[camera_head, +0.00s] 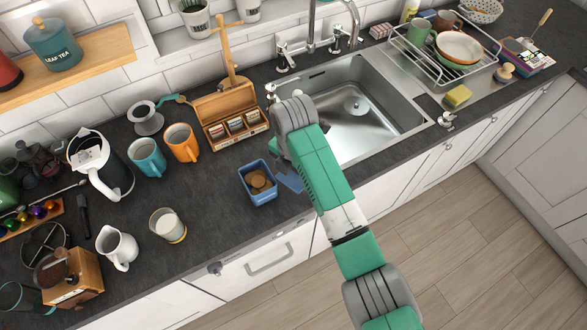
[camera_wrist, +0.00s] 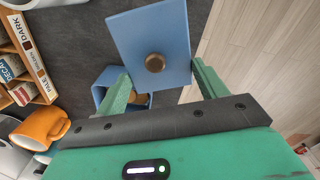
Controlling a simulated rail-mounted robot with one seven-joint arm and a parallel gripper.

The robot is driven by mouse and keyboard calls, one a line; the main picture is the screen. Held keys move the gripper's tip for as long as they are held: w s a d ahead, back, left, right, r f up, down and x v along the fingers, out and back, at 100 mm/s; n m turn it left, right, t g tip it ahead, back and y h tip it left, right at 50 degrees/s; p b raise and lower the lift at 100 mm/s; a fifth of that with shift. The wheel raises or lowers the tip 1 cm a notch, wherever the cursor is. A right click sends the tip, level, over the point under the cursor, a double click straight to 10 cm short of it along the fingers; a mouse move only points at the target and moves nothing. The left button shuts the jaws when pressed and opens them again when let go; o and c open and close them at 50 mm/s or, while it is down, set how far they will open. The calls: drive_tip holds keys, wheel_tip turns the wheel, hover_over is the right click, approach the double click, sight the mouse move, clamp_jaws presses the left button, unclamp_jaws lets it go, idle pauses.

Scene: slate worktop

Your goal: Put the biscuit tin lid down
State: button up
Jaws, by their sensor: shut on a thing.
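The biscuit tin (camera_head: 257,199) is a blue square tin standing open on the dark worktop, with round brown biscuits inside. The biscuit tin lid (camera_head: 289,182) is a flat blue square just right of the tin, partly hidden by my arm. In the wrist view the lid (camera_wrist: 150,27) shows a round brown knob. My gripper (camera_wrist: 160,70) is shut on the lid, its green fingers on either side of the knob. The tin (camera_wrist: 104,92) shows behind the lid and left finger. I cannot tell the lid's exact height above the worktop.
A tea box (camera_head: 220,125) and an orange mug (camera_head: 182,143) stand behind the tin. The sink (camera_head: 365,110) is to the right. A glass of milk (camera_head: 167,225) stands front left. Bare worktop (camera_head: 215,190) lies left of the tin; the front edge is close.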

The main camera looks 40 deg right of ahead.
sight(293, 177)
drive_tip(key=o, duration=1)
wheel_tip(293, 177, up, 13)
drive_tip(key=p, duration=0.4)
drive_tip(key=shift+r+p, duration=0.1)
drive_tip(key=shift+p, duration=0.2)
